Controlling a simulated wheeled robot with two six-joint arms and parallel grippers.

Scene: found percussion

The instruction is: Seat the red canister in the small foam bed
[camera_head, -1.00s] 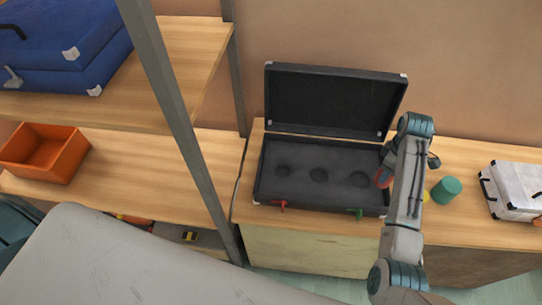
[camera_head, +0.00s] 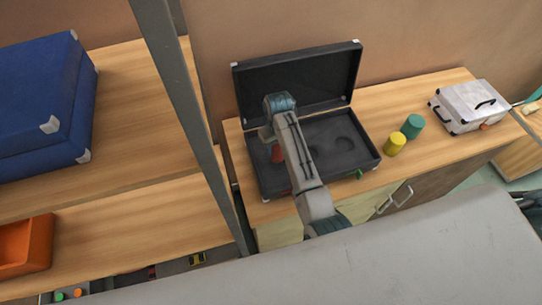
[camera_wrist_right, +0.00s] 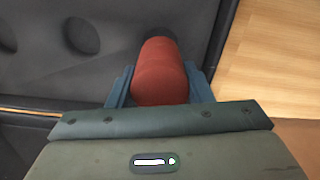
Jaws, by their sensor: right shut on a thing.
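The red canister (camera_head: 277,154) is in my right gripper, over the left end of the open black case (camera_head: 365,155). In the right wrist view the red canister (camera_wrist_right: 160,75) lies between the two blue-grey fingers of my right gripper (camera_wrist_right: 160,88). Its far end overlaps a dark round hollow (camera_wrist_right: 153,31) in the foam; I cannot tell whether it touches the foam. Another hollow (camera_wrist_right: 80,36) shows beside it, and one (camera_head: 345,144) shows at the case's right in the head view. My right forearm hides part of the foam. My left gripper is not in view.
The case's raised lid (camera_head: 335,80) stands behind the foam. A yellow canister (camera_head: 395,144) and a teal canister (camera_head: 412,126) stand right of the case, with a white case (camera_head: 470,108) farther right. A grey shelf post (camera_head: 190,110) stands to the left.

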